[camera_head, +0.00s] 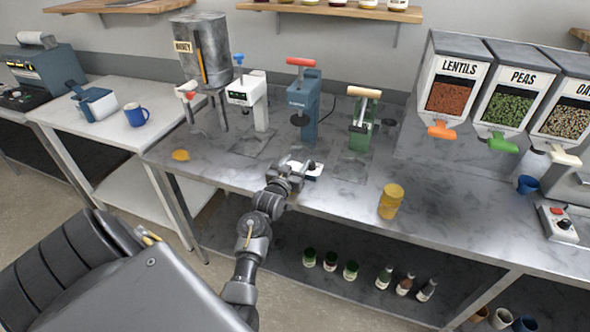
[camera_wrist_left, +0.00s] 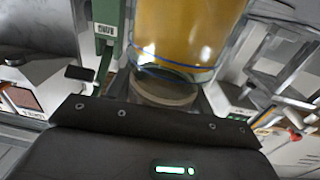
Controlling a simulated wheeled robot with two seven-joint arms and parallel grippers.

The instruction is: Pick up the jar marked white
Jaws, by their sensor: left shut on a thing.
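My left gripper (camera_head: 300,169) is over the front part of the metal table, shut on a jar. In the left wrist view the jar (camera_wrist_left: 188,32) is large and close, with amber contents, a thin blue line and a pale round end towards the gripper. I cannot read any marking on it. In the head view only a small white patch shows beside the fingers, and the gripper hides most of what it holds. Another jar, yellow (camera_head: 390,201), stands on the table to the right of the gripper. My right gripper is not in view.
White (camera_head: 246,95), blue (camera_head: 303,95) and green (camera_head: 362,122) presses stand behind the gripper. Dispensers for lentils (camera_head: 452,80) and peas (camera_head: 515,92) stand at the right. Several bottles and jars stand on the lower shelf.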

